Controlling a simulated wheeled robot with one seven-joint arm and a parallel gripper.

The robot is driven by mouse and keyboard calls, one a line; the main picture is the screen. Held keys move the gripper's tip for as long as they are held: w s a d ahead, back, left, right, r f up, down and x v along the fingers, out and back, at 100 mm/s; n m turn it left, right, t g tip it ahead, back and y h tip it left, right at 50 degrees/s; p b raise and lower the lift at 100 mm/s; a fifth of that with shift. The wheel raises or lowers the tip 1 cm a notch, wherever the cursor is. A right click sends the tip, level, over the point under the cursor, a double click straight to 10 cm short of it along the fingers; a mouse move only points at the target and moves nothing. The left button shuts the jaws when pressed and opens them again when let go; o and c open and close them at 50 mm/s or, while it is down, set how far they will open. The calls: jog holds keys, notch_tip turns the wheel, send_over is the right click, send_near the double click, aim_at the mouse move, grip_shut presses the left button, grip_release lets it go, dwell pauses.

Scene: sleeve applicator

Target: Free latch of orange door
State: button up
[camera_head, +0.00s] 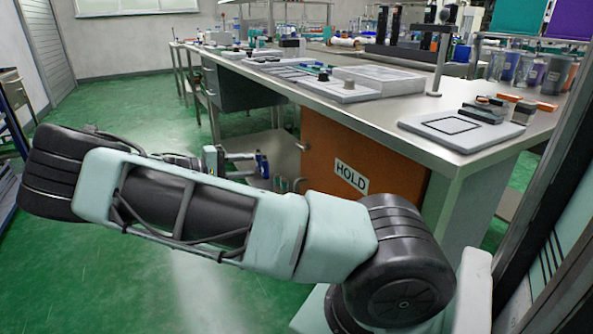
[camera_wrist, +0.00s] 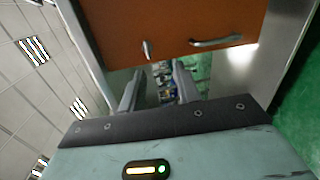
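The orange door (camera_head: 385,185) is under the bench's near end and carries a white HOLD label (camera_head: 351,178). It looks closed. A small knob-like latch (camera_head: 301,146) sits at its left edge. In the wrist view the door (camera_wrist: 170,22) fills the top, with the small metal latch (camera_wrist: 147,50) and a bar handle (camera_wrist: 216,42) on it. My gripper (camera_wrist: 158,78) has its two fingers spread with nothing between them, pointing toward the door's edge. The latch lies ahead of the fingertips, apparently apart from them. In the head view my gripper (camera_head: 250,166) is left of the door, partly hidden by my arm.
The steel bench top (camera_head: 385,112) holds trays, a stand and a grey board (camera_head: 460,130). A dark drawer unit (camera_head: 240,88) is farther left under the bench. Green floor (camera_head: 130,100) is open to the left. A dark frame post (camera_head: 550,190) stands close at right.

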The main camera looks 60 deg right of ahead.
jog(key=w+h, duration=0.1)
jog(key=w, duration=0.1)
jog(key=b, duration=0.5)
send_near(299, 147)
jog(key=shift+m+g+h, duration=0.3)
jog(key=x, duration=0.9)
jog(key=shift+f, duration=0.35)
grip_shut()
